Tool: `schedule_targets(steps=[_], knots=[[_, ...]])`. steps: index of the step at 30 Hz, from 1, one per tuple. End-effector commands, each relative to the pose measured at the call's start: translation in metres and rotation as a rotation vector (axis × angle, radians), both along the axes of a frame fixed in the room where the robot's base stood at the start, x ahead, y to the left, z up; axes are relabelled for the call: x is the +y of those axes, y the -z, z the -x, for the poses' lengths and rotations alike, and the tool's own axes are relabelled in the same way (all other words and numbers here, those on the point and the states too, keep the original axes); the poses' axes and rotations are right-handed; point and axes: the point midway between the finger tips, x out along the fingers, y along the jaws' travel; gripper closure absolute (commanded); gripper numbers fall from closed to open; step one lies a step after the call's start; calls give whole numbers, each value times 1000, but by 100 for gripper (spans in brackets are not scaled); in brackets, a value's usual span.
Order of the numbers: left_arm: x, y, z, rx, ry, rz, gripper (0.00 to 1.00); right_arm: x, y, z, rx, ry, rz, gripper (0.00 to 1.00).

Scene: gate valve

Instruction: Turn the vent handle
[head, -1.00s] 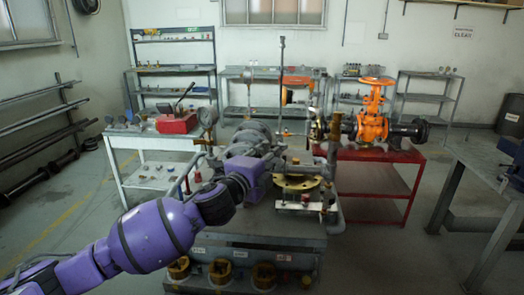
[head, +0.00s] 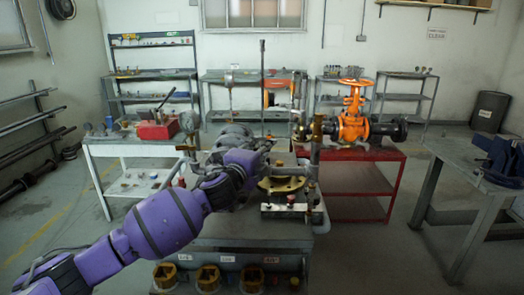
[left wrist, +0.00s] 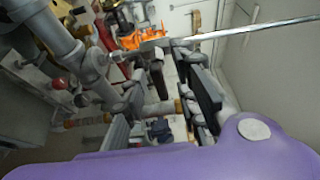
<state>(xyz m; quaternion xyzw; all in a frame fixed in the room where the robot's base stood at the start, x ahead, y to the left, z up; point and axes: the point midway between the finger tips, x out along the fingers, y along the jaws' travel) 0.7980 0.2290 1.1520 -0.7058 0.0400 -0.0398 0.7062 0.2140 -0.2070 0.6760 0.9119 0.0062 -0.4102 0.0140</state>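My left gripper (head: 270,146) reaches over the middle bench to the grey pipework beside a brass flange (head: 280,186). In the left wrist view the gripper (left wrist: 160,78) is open, its dark pads apart. A short dark bar (left wrist: 158,82) shows in the gap between them; I cannot tell whether it touches a pad or whether it is the vent handle. A long thin grey rod (left wrist: 250,30) passes across the fingertips in that view. A tall upright rod (head: 262,75) stands behind the gripper in the head view. The purple wrist hides part of the pipework. My right gripper is out of view.
An orange gate valve (head: 353,125) is on a red table (head: 350,180) behind right. A grey bench (head: 470,160) stands at the right. Floor shows between the tables.

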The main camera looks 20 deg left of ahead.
Motion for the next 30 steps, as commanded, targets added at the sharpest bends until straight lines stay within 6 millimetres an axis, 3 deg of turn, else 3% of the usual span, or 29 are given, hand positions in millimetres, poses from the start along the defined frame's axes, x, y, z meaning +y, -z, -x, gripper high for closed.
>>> schedule_targets(steps=[3, 9, 20, 30], knots=[[0, 0, 0, 0, 0, 0, 74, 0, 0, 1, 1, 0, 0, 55], [0, 0, 0, 0, 0, 0, 100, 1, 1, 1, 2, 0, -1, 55], [0, 1, 0, -4, -1, 17, 100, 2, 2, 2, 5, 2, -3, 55], [0, 5, 0, -50, -2, 191, 100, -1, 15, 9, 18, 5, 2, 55]])
